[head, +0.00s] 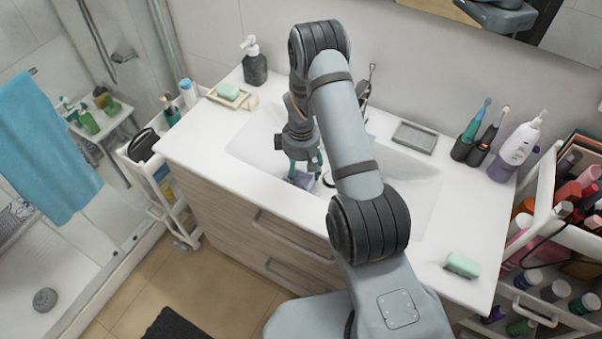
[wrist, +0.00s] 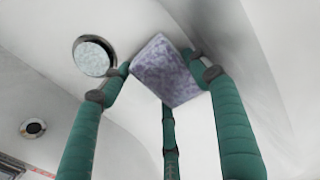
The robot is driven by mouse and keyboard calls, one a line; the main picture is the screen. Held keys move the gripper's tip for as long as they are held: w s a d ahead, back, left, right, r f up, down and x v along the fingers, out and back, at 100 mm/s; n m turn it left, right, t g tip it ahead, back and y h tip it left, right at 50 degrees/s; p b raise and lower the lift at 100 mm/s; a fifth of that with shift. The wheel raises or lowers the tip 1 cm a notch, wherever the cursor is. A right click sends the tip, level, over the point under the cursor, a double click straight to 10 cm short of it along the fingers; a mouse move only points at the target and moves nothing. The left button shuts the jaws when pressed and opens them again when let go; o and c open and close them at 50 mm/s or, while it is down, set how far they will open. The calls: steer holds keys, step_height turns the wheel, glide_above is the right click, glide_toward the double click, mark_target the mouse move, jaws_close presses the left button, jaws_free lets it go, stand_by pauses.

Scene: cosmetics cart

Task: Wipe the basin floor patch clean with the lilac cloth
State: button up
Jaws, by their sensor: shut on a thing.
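My gripper (head: 304,168) is down inside the white basin (head: 407,183), left of its middle. It is shut on the lilac cloth (head: 301,181), a small folded block with a mottled surface. In the wrist view the cloth (wrist: 167,72) sits between the green fingertips, close to the basin surface; I cannot tell for sure whether it touches. The round drain (wrist: 94,57) is beside the cloth. I cannot make out a dirty patch on the basin floor; my arm and gripper hide part of it.
The faucet (head: 364,88) stands behind my arm. A soap dish (head: 229,96) and dark pump bottle (head: 254,62) stand left on the counter.

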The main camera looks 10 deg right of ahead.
steer(key=shift+f+b, duration=0.5)
steer(key=shift+f, duration=0.05)
steer(key=shift+w, duration=0.1)
steer(key=shift+w+d+r, duration=0.1)
steer(key=shift+w+d, duration=1.1)
steer(key=shift+w, duration=0.15)
steer(key=shift+w+d+b, duration=0.7)
steer(key=shift+w+d, duration=0.55)
steer(key=shift+w, duration=0.15)
steer(key=shift+s+a, duration=1.25)
steer(key=shift+s, duration=0.1)
steer(key=shift+s+a+f+b, duration=0.1)
steer(key=shift+s+a+b, duration=0.25)
steer(key=shift+s+a, duration=0.35)
steer(key=shift+s+a+f+b, duration=0.1)
steer(key=shift+s+a+b, duration=0.35)
steer(key=shift+s, duration=0.4)
steer(key=shift+w+d+r, duration=0.1)
steer(key=shift+w+d, duration=1.1)
steer(key=shift+w, duration=0.25)
steer(key=shift+w+d, duration=1.2)
steer(key=shift+w, duration=0.25)
steer(key=shift+s+a+b, duration=0.5)
steer(key=shift+s+a, duration=0.75)
steer(key=shift+s, duration=0.25)
steer(key=shift+s+a+b, duration=0.45)
steer(key=shift+s+a, duration=0.75)
steer(key=shift+s, duration=0.25)
steer(key=shift+r+p, duration=2.55)
steer(key=shift+r, duration=0.95)
